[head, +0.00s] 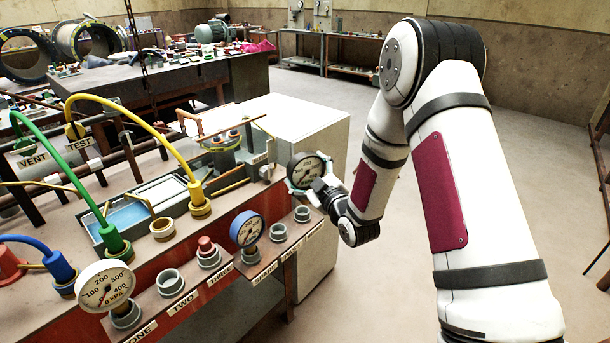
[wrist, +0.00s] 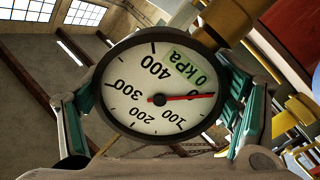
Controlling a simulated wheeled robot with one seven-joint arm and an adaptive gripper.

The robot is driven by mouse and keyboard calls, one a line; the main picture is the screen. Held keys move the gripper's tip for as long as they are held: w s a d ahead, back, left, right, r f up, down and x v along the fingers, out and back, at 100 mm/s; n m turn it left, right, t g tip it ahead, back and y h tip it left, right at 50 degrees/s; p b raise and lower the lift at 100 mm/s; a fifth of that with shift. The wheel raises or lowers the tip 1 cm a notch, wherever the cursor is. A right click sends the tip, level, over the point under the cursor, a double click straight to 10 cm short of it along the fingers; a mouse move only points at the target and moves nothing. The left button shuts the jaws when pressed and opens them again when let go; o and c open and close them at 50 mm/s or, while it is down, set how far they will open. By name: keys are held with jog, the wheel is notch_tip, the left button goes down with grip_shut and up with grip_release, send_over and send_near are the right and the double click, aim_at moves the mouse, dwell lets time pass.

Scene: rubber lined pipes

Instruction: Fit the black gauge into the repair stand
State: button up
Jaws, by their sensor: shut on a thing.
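The black gauge (head: 306,170) has a black rim and a white dial. My gripper (head: 307,185) is shut on it and holds it above the right end of the bench. In the wrist view the black gauge (wrist: 150,110) sits between the two fingers of my gripper (wrist: 160,118), its dial facing the camera with a red needle. The repair stand is the red-brown bench front with a row of grey sockets; empty ones show at the right (head: 302,213), at the middle right (head: 278,232) and at the left (head: 170,281). The gauge is apart from these sockets.
A white-rimmed gauge (head: 105,287) stands near label ONE and a blue gauge (head: 247,230) stands farther right. A red-capped socket (head: 207,249) is between them. Green (head: 113,240) and yellow (head: 198,200) hose fittings rise behind. Open floor lies at the right.

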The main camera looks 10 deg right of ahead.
jog(key=w+d+f+n+g+y+b, duration=0.1)
jog(key=w+f+n+y+b, duration=0.2)
jog(key=w+b, duration=0.8)
jog(key=shift+d+f+g+y, duration=0.35)
jog(key=shift+f+y, duration=0.35)
jog(key=shift+f, duration=0.35)
jog(key=shift+s+b, duration=0.1)
jog(key=shift+b, duration=0.25)
jog(key=shift+f+b, duration=2.1)
jog(key=shift+f, duration=0.8)
jog(key=shift+b, duration=0.55)
jog(key=shift+f+b, duration=1.7)
jog(key=shift+f, duration=0.15)
jog(key=o, duration=1.4)
jog(key=shift+o, duration=0.2)
jog(key=shift+s, duration=0.1)
